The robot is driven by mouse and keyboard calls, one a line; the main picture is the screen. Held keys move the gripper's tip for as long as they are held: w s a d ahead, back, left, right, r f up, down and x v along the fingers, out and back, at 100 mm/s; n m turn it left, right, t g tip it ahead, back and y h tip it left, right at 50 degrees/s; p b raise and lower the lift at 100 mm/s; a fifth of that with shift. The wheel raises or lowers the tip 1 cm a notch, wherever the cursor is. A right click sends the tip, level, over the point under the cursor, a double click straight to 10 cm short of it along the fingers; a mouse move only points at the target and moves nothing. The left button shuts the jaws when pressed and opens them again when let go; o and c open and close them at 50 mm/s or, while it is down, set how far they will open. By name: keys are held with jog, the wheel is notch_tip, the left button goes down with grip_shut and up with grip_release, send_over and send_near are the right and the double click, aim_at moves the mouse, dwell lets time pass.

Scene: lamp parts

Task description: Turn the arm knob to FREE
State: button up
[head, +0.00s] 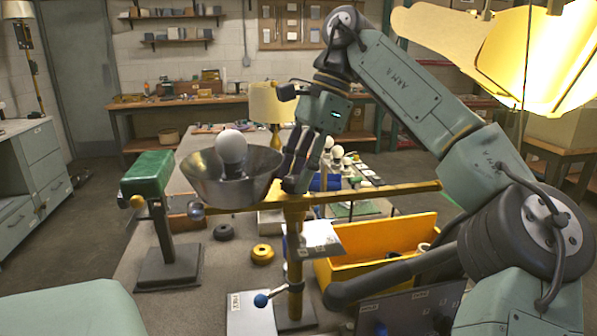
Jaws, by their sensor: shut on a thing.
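A brass lamp stand has an upright post (296,235) and a horizontal arm (385,194). The arm carries a metal bowl shade (222,190) with a white bulb (232,153) at its left end. My gripper (294,184) points down at the joint where the arm meets the post top. Its dark fingers are shut on what looks like the arm knob, which they mostly hide. I cannot read a FREE mark or the knob's setting.
A green-headed stand (148,172) is at left. A yellow bin (375,262) stands right of the post, with a white plate (315,238) beside the post. Black and yellow rings (262,253) lie on the table. A glowing lamp shade (530,55) hangs at upper right.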

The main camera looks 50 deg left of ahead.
jog(key=shift+n, duration=0.5)
jog(key=o, duration=1.1)
jog(key=shift+o, duration=0.2)
